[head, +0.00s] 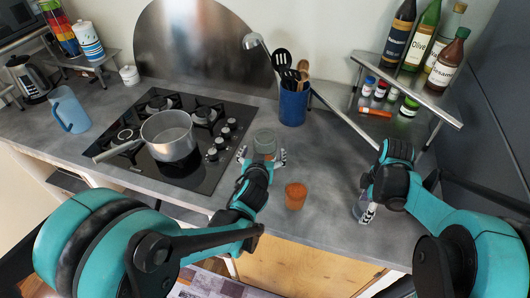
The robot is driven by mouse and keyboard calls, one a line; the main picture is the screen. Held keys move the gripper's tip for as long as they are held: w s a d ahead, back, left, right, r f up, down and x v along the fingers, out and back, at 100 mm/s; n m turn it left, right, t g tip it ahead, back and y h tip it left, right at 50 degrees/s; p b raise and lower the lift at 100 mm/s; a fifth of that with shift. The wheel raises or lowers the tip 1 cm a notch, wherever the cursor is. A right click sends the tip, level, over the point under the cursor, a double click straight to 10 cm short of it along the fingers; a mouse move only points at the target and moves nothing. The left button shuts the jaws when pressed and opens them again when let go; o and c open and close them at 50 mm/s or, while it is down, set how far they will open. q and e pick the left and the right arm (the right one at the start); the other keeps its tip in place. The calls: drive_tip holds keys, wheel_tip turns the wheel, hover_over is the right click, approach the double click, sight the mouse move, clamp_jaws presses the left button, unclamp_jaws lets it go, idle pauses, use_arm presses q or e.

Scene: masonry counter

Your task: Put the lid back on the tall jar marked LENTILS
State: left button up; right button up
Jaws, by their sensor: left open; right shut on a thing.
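An orange-brown cup-like container (295,196) stands nearer the front edge. My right gripper (367,211) is shut on a small clear bluish thing (359,205) near the right front of the counter. The hand partly hides it, so I cannot tell whether it is a lid or jar. No LENTILS marking is readable.
A grey pot (168,135) sits on the black hob (205,178). A right-hand shelf (405,84) holds bottles, with small spice jars beneath. A blue jug (69,110) is at left. The central counter is mostly clear.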

use_arm(q)
drive_tip(key=b+x, duration=0.1)
drive_tip(key=x, duration=0.3)
drive_tip(key=shift+s+f, duration=0.1)
drive_tip(key=shift+f, duration=0.1)
use_arm(e)
drive_tip(key=shift+f, duration=0.8)
use_arm(q)
drive_tip(key=shift+w+d+f, duration=0.1)
drive_tip(key=shift+w, duration=0.35)
use_arm(e)
drive_tip(key=shift+w, duration=0.1)
use_arm(q)
drive_tip(key=shift+s, duration=0.1)
